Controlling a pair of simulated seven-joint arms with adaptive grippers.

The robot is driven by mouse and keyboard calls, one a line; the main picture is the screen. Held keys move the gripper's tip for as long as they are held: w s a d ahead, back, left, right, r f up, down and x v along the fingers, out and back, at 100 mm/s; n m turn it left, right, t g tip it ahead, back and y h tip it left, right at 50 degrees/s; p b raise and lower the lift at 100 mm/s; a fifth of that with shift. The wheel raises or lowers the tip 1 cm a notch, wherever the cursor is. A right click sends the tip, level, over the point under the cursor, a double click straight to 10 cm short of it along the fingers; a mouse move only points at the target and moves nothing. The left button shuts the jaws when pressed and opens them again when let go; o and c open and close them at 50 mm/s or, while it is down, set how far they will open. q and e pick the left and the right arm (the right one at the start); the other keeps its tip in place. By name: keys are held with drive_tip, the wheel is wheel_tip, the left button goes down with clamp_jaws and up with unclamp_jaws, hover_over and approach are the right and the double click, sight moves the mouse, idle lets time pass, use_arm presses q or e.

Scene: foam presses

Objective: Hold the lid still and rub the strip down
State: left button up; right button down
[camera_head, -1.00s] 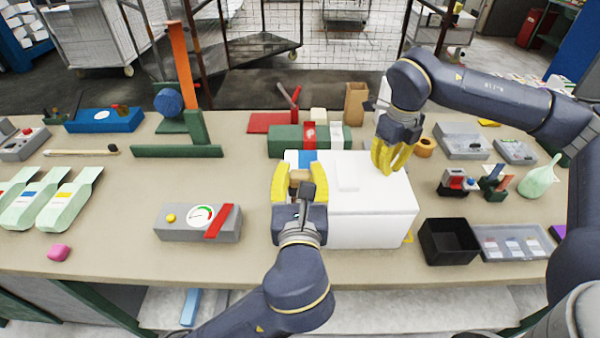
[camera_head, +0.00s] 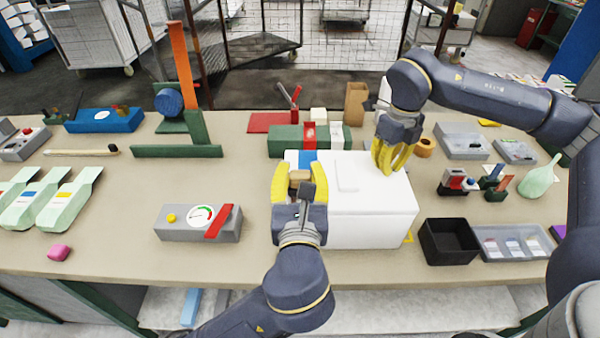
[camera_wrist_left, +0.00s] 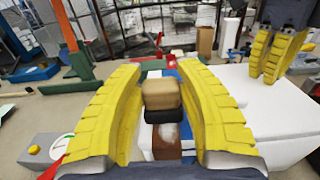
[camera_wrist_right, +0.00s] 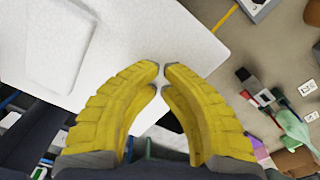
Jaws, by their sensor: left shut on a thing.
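A white box with a white lid (camera_head: 372,203) stands at the middle of the bench. A blue strip (camera_head: 307,156) shows on the lid's left part, beyond my left gripper; the rest is largely hidden. My left gripper (camera_head: 292,172) is shut on a tan block (camera_wrist_left: 161,94) over that left part. A brown part (camera_wrist_left: 167,140) shows below the block; I cannot tell whether the block touches the strip. My right gripper (camera_head: 388,168) is over the lid's far right part, fingers pointing down. In the right wrist view its fingertips (camera_wrist_right: 162,68) nearly meet, with nothing seen between them.
A grey gauge box (camera_head: 198,224) with a red bar stands left of the white box. A black bin (camera_head: 447,241) stands close on its right. A green block (camera_head: 285,141) lies behind it.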

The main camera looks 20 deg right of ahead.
idle(0.4)
use_arm(q)
drive_tip(key=shift+v, duration=1.5)
drive_tip(key=shift+f, duration=1.2)
drive_tip(key=shift+w+d, duration=0.1)
drive_tip(key=shift+w, duration=0.05)
drive_tip(key=shift+x, duration=2.1)
drive_tip(key=shift+r, duration=0.1)
